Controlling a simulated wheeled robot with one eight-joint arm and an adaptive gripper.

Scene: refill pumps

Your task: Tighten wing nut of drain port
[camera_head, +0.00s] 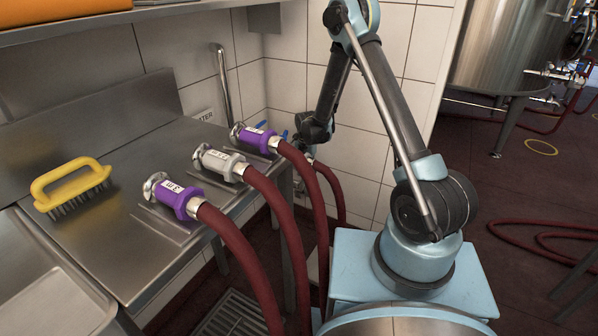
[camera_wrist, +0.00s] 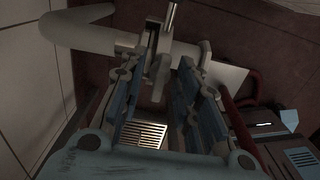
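In the wrist view, a pale pipe (camera_wrist: 85,35) runs in from the upper left to a clamp joint with a wing nut (camera_wrist: 165,40), whose metal bolt points up. This looks like the drain port fitting. My gripper (camera_wrist: 163,70) is open, with its two blue-padded fingers on either side of the clamp's lower part. Whether the pads touch the wing nut I cannot tell. In the head view, my gripper end is low by the tiled wall behind the hoses, and its fingers and the port are mostly hidden.
Two purple hose couplings (camera_head: 178,198) (camera_head: 253,139) and a grey one (camera_head: 218,162) lie on the steel counter (camera_head: 120,240), their dark red hoses (camera_head: 280,215) hanging beside my arm. A yellow brush (camera_head: 70,187) lies left. A floor drain grate (camera_wrist: 151,134) shows below my gripper.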

